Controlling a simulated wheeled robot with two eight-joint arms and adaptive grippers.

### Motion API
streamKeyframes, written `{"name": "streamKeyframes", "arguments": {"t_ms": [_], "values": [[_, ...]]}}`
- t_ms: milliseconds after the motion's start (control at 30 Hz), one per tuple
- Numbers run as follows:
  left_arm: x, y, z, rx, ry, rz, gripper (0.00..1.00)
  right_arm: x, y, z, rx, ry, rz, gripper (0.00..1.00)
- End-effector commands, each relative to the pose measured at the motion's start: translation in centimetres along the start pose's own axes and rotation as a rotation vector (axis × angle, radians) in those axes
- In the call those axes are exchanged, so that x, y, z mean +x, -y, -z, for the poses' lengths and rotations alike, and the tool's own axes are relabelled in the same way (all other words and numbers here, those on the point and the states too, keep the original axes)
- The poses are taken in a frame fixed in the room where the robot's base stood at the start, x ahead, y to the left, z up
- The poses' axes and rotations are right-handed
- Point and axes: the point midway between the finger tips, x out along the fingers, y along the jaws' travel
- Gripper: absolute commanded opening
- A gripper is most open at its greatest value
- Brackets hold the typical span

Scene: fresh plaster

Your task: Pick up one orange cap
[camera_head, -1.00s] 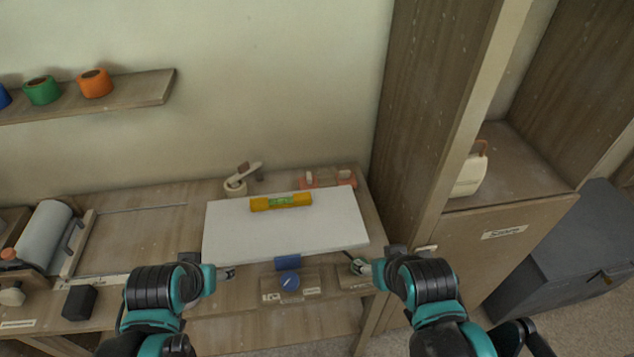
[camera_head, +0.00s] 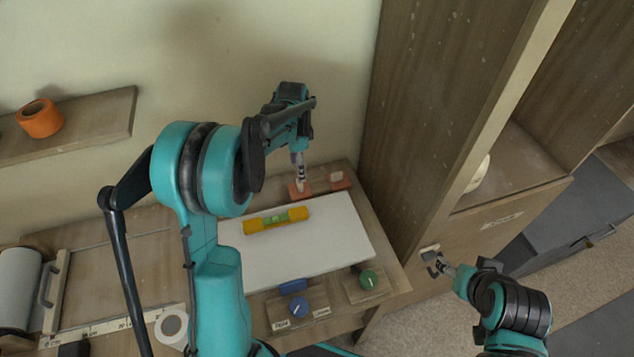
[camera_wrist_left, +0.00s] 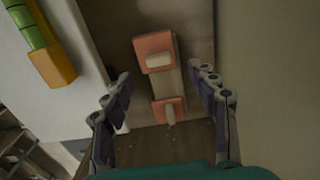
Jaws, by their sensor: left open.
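Two orange caps with cream stubs sit at the back of the bench, behind the white board. In the head view the right one (camera_head: 340,182) is clear; the left one (camera_head: 295,190) is partly behind my left gripper (camera_head: 299,178). In the left wrist view the upper orange cap (camera_wrist_left: 152,43) and the lower orange cap (camera_wrist_left: 160,112) are joined by a pale strip. My left gripper (camera_wrist_left: 165,92) is open and empty; its fingers stand either side of the strip, above the caps. My right gripper (camera_head: 437,263) is low by the cabinet, away from the caps; its opening is unclear.
A white board (camera_head: 335,240) carries a yellow level (camera_head: 276,220) just in front of the caps. A tall wooden cabinet (camera_head: 425,110) stands close on the right, the wall behind.

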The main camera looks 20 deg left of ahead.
Motion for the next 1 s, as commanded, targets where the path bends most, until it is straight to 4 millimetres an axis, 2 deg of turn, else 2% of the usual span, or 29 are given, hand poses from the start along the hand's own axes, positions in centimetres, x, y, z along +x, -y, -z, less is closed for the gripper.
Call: {"name": "streamKeyframes", "arguments": {"t_ms": [367,600,867,1000], "values": [[3.9,0.0,-0.2,0.003,0.001,-0.002,0.59,1.0,0.0,-0.8,0.000,0.000,0.000,0.61],[7.5,-0.1,-0.3,0.002,0.001,-0.001,0.59,2.1,0.0,-1.5,0.000,0.000,0.000,0.61],[7.8,-0.1,-0.3,0.002,0.001,-0.001,0.59,2.1,0.0,-1.5,0.000,0.000,0.000,0.61],[7.8,-0.1,-0.3,0.002,0.001,-0.001,0.22,2.1,0.0,-1.5,0.000,0.000,0.000,0.61]]}}
